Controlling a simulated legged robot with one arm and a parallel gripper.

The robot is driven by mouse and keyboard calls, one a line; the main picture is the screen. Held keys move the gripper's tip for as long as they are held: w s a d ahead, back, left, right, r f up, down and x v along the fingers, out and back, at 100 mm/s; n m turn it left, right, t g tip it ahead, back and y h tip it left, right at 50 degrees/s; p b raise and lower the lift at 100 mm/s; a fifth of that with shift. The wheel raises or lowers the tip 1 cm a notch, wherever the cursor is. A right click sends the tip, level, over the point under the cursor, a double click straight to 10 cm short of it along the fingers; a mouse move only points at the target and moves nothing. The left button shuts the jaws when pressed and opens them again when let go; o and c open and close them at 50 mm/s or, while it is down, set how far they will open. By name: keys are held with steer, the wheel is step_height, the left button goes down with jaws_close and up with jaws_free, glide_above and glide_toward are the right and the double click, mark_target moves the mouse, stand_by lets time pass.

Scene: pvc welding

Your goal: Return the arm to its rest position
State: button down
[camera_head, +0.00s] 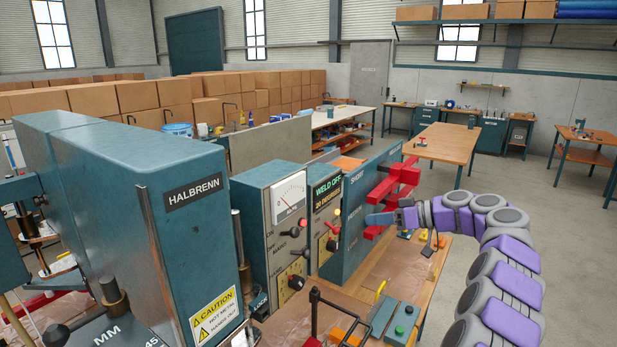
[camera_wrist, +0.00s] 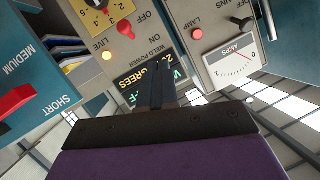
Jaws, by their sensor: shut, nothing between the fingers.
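My arm (camera_head: 500,250) comes in from the right side of the head view, raised over the workbench and bent so that its end points left. My gripper (camera_head: 370,219) is shut and empty, in front of the teal control cabinets and close to the red levers (camera_head: 391,191). I cannot tell whether it touches anything. In the wrist view the shut fingers (camera_wrist: 163,68) stand before the weld display panel (camera_wrist: 150,88), which appears upside down. A red knob (camera_wrist: 126,30) and a red lever (camera_wrist: 16,101) also show there.
The large teal HALBRENN machine (camera_head: 200,200) fills the left. The gauge cabinet (camera_head: 285,225) stands beside it. A box with green and red buttons (camera_head: 398,322) sits on the bench. A wooden table (camera_head: 444,142) stands behind; the floor at right (camera_head: 560,240) is clear.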

steer(key=s+a+r+m+g, duration=0.1)
steer(key=s+a+r+g, duration=0.1)
steer(key=s+a, duration=0.5)
steer(key=s+a+f+m+g+h, duration=0.1)
steer(key=s+a+f+g+h, duration=0.1)
steer(key=s+a, duration=0.5)
steer(key=s+a+f+m+g+h, duration=0.2)
steer(key=s+a+h, duration=0.15)
steer(key=s, duration=0.85)
steer(key=s+d+f+m+g+h, duration=0.1)
steer(key=s+d+f+h, duration=0.3)
steer(key=s, duration=1)
steer(key=s+d+f+m+h, duration=0.4)
steer(key=s+d+f, duration=0.3)
steer(key=s, duration=0.7)
step_height(320, 180, down, 2)
steer(key=shift+d+g, duration=0.4)
steer(key=shift+w, duration=0.1)
